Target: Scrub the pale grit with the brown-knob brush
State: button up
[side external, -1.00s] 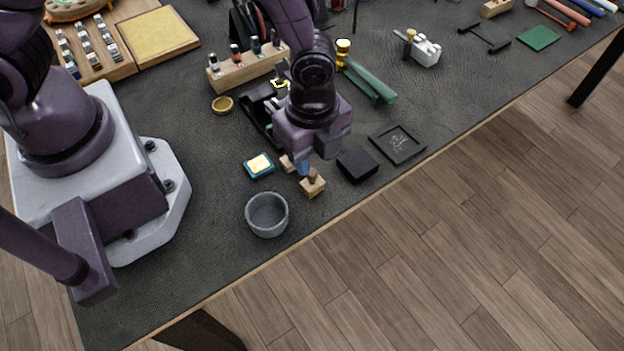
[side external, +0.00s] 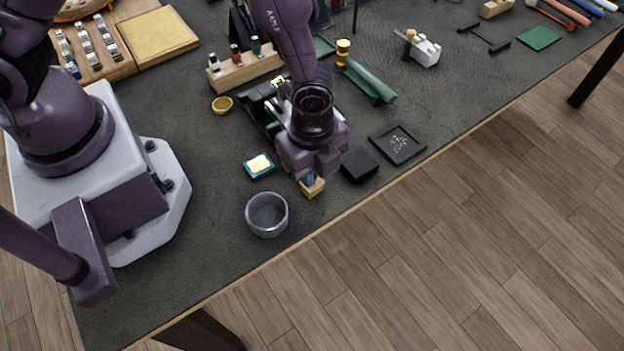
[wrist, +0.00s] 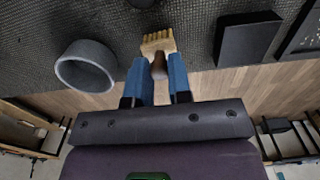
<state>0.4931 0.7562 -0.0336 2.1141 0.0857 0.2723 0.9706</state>
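The brush is a pale wooden block with a brown knob (wrist: 158,68). In the side view its block (side external: 315,190) stands on the dark mat near the front table edge, and my gripper hides the knob. My gripper (wrist: 157,68) is lowered over the brush, its blue fingers on either side of the knob. The fingers look open, with a gap to the knob. The pale grit (side external: 400,142) lies as small specks in a shallow black square tray (side external: 378,146), to the right of the brush.
A black block (side external: 358,166) stands between brush and tray; it also shows in the wrist view (wrist: 247,40). A grey round bowl (side external: 267,214) stands left of the brush. A small teal-edged pad (side external: 259,166) lies behind the bowl. A wooden rack (side external: 246,68) stands farther back.

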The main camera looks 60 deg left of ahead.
jog(key=shift+o, duration=0.5)
grip_shut()
jog(key=shift+r, duration=0.1)
jog(key=shift+r, duration=2.9)
jog(key=shift+c, duration=0.3)
grip_release()
grip_shut()
